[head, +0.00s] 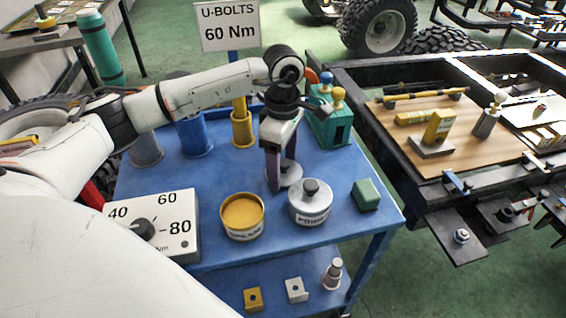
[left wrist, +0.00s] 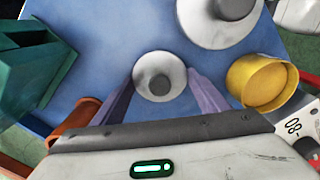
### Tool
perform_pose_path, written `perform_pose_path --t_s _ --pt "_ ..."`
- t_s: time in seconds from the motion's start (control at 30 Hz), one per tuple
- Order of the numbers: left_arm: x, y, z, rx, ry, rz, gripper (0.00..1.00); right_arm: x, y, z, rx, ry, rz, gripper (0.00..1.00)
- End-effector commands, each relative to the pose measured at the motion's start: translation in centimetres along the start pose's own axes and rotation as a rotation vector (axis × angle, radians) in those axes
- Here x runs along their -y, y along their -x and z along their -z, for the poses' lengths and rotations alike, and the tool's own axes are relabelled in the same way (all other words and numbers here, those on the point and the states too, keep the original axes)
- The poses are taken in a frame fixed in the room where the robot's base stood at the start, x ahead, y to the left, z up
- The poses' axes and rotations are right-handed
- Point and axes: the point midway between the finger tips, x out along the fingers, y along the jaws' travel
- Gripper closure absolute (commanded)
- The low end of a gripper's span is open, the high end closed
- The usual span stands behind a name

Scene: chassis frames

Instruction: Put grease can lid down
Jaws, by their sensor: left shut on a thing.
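The grease can (head: 242,216) is a yellow, open-topped tin standing upright on the blue cart top; it also shows in the left wrist view (left wrist: 240,80). The lid (left wrist: 145,72) is a small pale grey disc with a dark round knob. My left gripper (head: 279,187) points down behind and right of the can, its two purple fingers shut on the lid. The lid, partly hidden by the fingers in the head view, is low, at or close to the cart top; whether it touches cannot be told. My right gripper is not in view.
A silver lidded primer can (head: 310,207) stands right of the grease can. A green block (head: 367,195) is farther right. A dial box (head: 160,228) is at left. A green box (head: 330,127) and yellow (head: 242,128) and blue (head: 194,135) cylinders stand behind.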

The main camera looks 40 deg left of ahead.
Motion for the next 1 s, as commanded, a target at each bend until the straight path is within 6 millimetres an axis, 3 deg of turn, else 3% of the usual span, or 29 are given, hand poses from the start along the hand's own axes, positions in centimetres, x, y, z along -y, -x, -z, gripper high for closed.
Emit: perform_pose_path --t_s 0.2,0.23,0.33,0.73,1.0 --pt "0.0 -0.4 0.0 0.000 -0.001 0.000 0.55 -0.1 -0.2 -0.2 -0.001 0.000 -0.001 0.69" --pt "0.0 -0.4 0.0 0.000 -0.001 0.000 0.31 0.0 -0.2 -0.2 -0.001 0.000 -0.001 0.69" --pt "0.0 -0.3 0.0 0.000 -0.001 0.000 0.14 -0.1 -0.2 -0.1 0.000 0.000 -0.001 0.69" --pt "-0.1 0.5 0.0 0.001 0.000 -0.002 0.14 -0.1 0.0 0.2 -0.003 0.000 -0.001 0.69" --pt "-0.1 5.7 -0.1 0.003 -0.001 -0.005 0.14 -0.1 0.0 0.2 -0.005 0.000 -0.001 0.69"
